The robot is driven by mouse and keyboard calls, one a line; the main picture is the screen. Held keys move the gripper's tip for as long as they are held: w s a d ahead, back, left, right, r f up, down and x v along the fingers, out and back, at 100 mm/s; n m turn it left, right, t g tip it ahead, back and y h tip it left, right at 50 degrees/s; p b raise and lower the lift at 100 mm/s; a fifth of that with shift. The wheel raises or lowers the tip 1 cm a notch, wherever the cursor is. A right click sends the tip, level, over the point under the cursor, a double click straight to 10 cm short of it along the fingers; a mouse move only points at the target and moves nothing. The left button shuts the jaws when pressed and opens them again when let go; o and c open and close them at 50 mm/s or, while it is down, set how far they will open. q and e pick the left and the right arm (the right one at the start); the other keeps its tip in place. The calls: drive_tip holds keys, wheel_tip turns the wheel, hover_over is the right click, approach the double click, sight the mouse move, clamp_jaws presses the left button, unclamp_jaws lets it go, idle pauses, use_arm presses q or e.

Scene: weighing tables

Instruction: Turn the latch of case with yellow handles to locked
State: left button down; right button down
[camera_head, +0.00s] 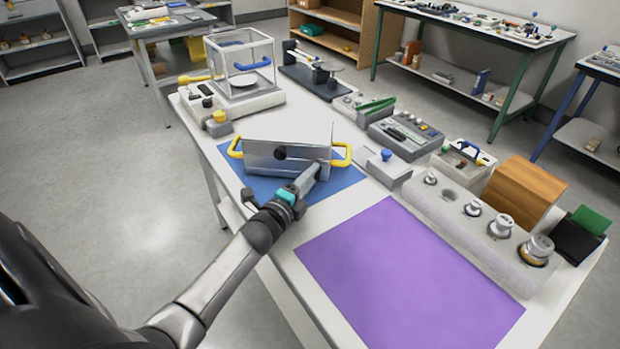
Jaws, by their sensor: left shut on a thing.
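The case with yellow handles (262,158) is a grey metal box standing on the blue mat (345,178). It has a yellow handle at its left end (235,148) and one at its right end (341,154). A dark round spot (280,153) shows on its front face. My left gripper (318,170) is at the right part of the case's front, shut on a small part there that looks to be the latch. The fingers hide that part, so I cannot tell how it is turned. My right gripper is not in view.
A purple mat (410,275) lies bare at the front right. A weight block (478,226) and a wooden box (523,190) stand along the right. A glass-sided balance (241,65) stands behind left. A grey box with a blue knob (384,164) is close right of the case.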

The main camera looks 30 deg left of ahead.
use_arm(q)
drive_tip(key=shift+c, duration=2.2)
unclamp_jaws()
drive_tip(key=s, duration=0.4)
drive_tip(key=s+p, duration=0.1)
drive_tip(key=s, duration=0.4)
drive_tip(key=s+p, duration=0.1)
drive_tip(key=s, duration=0.3)
drive_tip(key=shift+s+d+r, duration=0.3)
drive_tip(key=shift+s+d, duration=0.05)
drive_tip(key=shift+s, duration=0.7)
drive_tip(key=shift+s, duration=0.1)
